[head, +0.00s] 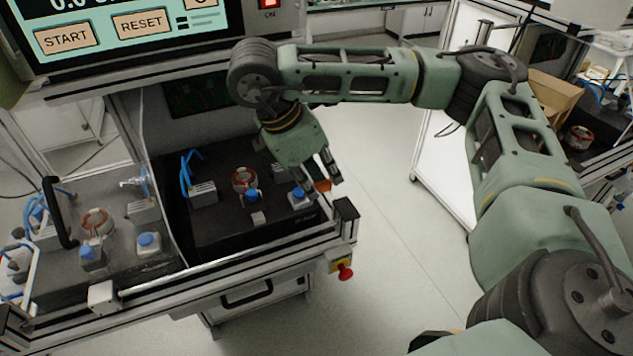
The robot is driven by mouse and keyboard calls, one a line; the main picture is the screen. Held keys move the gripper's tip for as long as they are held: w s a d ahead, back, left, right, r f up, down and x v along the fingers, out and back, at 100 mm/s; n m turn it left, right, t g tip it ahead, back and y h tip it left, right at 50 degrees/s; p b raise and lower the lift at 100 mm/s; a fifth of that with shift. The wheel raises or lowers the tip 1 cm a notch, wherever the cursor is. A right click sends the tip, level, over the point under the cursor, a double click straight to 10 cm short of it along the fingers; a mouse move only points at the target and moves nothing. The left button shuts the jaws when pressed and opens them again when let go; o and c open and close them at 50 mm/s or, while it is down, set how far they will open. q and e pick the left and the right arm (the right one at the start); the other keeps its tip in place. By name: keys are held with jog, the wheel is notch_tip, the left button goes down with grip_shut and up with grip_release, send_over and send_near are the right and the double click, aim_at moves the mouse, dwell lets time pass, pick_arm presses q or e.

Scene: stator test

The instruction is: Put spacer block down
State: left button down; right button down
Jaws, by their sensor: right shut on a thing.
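My right gripper (322,182) reaches down over the right end of the dark test bed (225,240). It is shut on a small orange-red piece (323,186), which I take for the spacer block; the fingers hide most of it. I cannot tell whether the block touches the bed below. A grey block with a blue top (299,196) stands just left of the fingertips. My left gripper is out of view.
A copper-wound stator (244,179) and another blue-topped block (252,196) stand left of my gripper. A metal frame rail (260,258) edges the bed, with a red stop button (345,271) at its corner. A touch screen (120,30) hangs above.

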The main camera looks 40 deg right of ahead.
send_over(301, 195)
notch_tip(301, 195, down, 5)
jog(key=shift+w+f+p, duration=0.1)
jog(key=shift+f+p, duration=0.05)
jog(key=shift+p, duration=0.3)
notch_tip(301, 195, down, 2)
jog(key=shift+f+p, duration=0.25)
jog(key=shift+p, duration=0.25)
jog(key=shift+f, duration=0.55)
jog(key=shift+f, duration=0.15)
jog(key=shift+f, duration=0.15)
jog(key=c, duration=1.9)
grip_release()
jog(key=shift+o, duration=0.2)
